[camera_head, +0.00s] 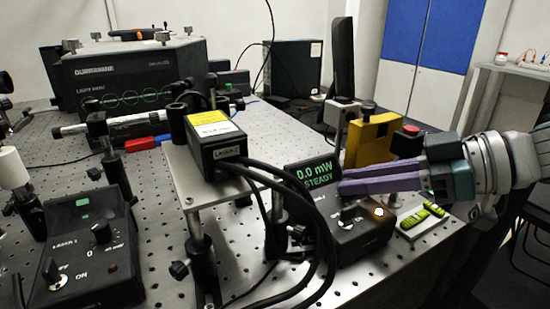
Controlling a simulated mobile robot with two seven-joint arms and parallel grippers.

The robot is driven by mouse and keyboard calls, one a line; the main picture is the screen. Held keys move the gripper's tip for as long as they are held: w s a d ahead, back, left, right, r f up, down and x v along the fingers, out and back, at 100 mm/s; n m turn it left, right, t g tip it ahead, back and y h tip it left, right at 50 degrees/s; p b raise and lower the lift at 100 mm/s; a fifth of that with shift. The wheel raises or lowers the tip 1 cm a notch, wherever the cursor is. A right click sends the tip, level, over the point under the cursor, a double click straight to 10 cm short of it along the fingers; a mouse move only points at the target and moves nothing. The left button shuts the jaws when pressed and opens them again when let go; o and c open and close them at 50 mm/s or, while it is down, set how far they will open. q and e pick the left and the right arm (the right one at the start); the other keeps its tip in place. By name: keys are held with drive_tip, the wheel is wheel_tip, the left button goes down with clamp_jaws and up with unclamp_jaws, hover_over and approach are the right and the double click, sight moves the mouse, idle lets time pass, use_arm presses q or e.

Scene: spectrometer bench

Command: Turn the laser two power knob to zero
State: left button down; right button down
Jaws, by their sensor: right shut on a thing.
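The laser two control box (362,241) is a dark box on the right part of the bench. A small switch (348,214) and a lit orange lamp (379,212) show on its top. My right gripper (342,184) reaches in from the right with purple fingers over the back of this box. It is shut on the power knob, which the fingers hide, so the knob's pointer cannot be read. The display (312,173) behind the fingertips reads 0.0 mW, STEADY. My left gripper is not in view.
The laser head (212,143) with black cables stands on a raised plate left of the box. The laser one box (82,250) is at front left.

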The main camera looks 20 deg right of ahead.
drive_tip(key=c, duration=1)
unclamp_jaws()
drive_tip(key=v, duration=1)
